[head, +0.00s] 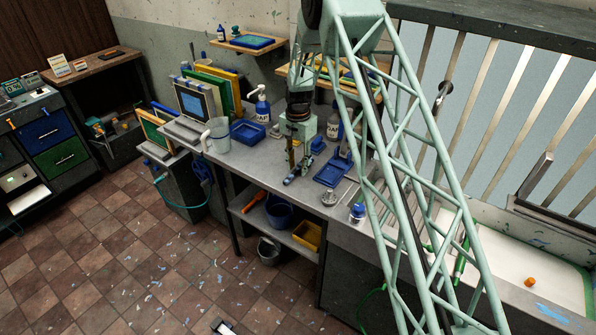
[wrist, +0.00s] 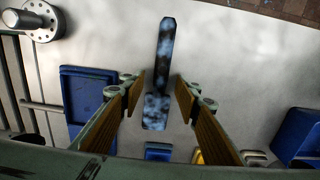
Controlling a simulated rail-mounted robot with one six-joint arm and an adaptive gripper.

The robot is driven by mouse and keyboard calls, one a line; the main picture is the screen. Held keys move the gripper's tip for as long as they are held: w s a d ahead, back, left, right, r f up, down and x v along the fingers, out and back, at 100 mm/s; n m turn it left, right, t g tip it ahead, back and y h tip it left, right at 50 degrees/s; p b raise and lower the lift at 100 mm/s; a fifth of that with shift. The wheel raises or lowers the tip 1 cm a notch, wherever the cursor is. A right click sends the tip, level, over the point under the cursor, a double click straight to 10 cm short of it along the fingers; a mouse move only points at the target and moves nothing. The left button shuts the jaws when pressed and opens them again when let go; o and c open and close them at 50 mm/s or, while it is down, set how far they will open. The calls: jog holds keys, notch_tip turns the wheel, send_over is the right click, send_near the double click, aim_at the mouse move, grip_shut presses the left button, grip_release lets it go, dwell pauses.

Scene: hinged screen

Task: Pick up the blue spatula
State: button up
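The blue spatula (wrist: 164,60), mottled blue and dark, lies on the grey worktop in the wrist view, with its narrow end toward the top and its wide end between my fingers. My gripper (wrist: 158,98) is open around it, one wood-coloured finger on each side, with a gap on both sides. In the head view my gripper (head: 298,165) points down over the worktop. The spatula (head: 289,180) shows there as a small blue piece by the fingertips. How high the fingers are above the worktop is hard to tell.
A blue tray (head: 333,172) lies right of my gripper, and another blue tray (head: 247,131) to the left. A pump bottle (head: 262,105), a clear jug (head: 217,136) and a metal flanged part (head: 329,197) stand on the worktop (head: 270,175). Bare worktop shows around the spatula.

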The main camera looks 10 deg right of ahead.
aim_at(298, 168)
jog(key=shift+c, duration=0.4)
jog(key=c, duration=0.9)
jog(key=shift+r, duration=0.15)
notch_tip(298, 168, up, 10)
jog(key=shift+f+b, duration=0.1)
jog(key=shift+b, duration=0.35)
jog(key=shift+s+d, duration=0.1)
dwell(0.5)
